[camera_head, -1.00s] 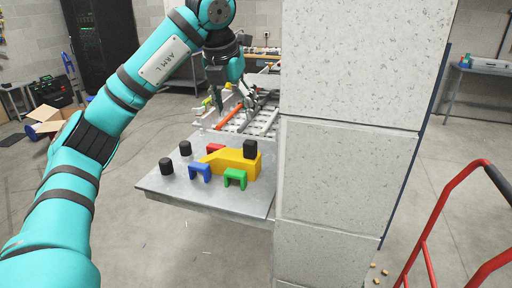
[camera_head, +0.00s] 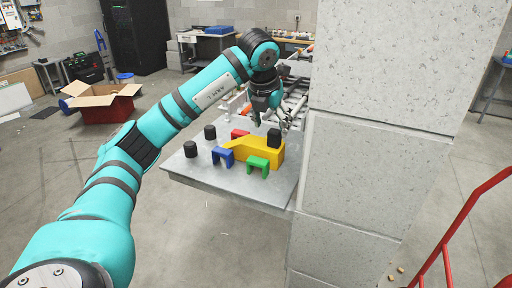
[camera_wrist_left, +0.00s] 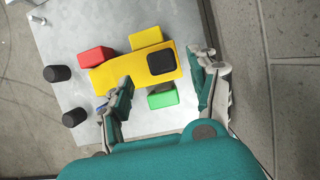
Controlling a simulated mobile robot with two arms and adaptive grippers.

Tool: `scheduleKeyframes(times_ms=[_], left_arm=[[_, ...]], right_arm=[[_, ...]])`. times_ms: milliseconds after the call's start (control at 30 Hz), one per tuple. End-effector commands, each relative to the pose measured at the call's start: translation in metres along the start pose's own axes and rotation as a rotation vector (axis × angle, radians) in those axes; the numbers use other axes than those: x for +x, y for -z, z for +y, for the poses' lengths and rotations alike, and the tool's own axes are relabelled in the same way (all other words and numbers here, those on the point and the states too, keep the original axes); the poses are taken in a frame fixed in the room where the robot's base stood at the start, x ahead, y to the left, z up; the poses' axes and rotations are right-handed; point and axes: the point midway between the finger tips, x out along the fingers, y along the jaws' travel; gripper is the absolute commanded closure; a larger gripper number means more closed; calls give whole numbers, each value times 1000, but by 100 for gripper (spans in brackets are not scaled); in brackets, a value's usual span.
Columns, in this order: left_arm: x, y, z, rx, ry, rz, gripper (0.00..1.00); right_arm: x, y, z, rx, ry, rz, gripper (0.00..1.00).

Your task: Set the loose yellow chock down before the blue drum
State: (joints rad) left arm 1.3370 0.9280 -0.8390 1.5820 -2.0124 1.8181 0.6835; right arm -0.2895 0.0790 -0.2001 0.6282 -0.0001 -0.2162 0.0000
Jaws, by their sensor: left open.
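A yellow arch-like chock (camera_wrist_left: 146,38) shows in the left wrist view, beside the yellow ramp block (camera_wrist_left: 105,76); I cannot tell whether they touch. The ramp also shows in the head view (camera_head: 262,149), with a black drum (camera_head: 274,138) on its high end. Two more dark drums (camera_head: 190,149) (camera_head: 210,132) stand at the table's left; no drum looks clearly blue. Blue (camera_head: 222,156) and green (camera_head: 258,165) chocks stand in front, a red one (camera_wrist_left: 96,57) behind. My left gripper (camera_wrist_left: 161,68) is open and empty above the ramp and its drum. My right gripper is out of view.
The grey metal table (camera_head: 230,183) has bare room at its front and left. A large pale block pillar (camera_head: 365,175) stands close on the right, and a red rail (camera_head: 455,235) beyond it. A conveyor runs behind the table.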

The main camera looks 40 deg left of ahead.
Motion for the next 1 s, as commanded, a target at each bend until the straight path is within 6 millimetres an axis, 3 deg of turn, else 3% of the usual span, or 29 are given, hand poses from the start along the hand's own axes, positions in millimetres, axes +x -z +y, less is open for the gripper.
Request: scheduleKeyframes(times_ms=[167,400,700,1000], left_arm=[[13,-1,-1,0,-1,5,38],[47,-2,-2,-1,-1,3,38],[54,-1,-3,0,1,0,38],[54,-1,-3,0,1,0,78]], right_arm=[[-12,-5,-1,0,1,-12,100],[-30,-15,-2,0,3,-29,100],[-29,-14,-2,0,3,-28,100],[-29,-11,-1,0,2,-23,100]])
